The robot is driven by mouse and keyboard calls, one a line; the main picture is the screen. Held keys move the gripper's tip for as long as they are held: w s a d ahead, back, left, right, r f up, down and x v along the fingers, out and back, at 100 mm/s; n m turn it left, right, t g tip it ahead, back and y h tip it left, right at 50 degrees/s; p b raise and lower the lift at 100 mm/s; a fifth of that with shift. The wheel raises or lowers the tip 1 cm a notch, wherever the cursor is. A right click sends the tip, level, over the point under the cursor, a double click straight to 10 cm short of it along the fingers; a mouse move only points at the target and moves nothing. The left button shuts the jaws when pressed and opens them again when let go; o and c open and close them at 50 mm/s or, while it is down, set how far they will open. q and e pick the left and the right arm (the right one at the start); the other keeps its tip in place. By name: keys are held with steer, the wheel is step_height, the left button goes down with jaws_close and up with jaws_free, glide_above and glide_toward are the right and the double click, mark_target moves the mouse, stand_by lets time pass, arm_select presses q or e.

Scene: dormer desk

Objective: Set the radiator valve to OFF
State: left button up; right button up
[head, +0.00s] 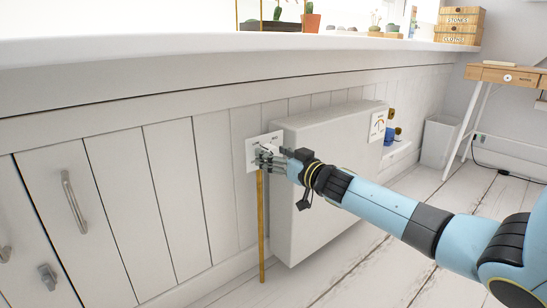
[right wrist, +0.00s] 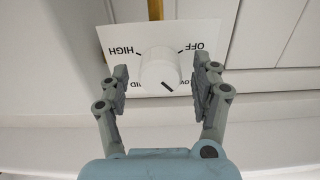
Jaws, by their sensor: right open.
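The radiator valve is a white round knob (right wrist: 160,70) on a white plate (right wrist: 115,42). The right wrist view shows it upside down, with HIGH at upper left, OFF at upper right, and MID and LOW partly hidden below. A dark mark on the knob slants to the lower right, on the LOW side. My right gripper (right wrist: 167,74) is open, with one finger on each side of the knob and visible gaps between. In the head view the plate (head: 250,154) is on the wall panelling, and my right gripper (head: 270,160) covers much of it. My left gripper is out of view.
A white radiator (head: 330,190) stands right of the plate, and a copper pipe (head: 261,235) runs down below the plate. A shelf (head: 200,50) with plants overhangs above. Cabinet doors with a handle (head: 73,200) are at left. The floor at right is mostly clear.

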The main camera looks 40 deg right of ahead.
steer(key=shift+w, duration=0.2)
steer(key=c, duration=1.2)
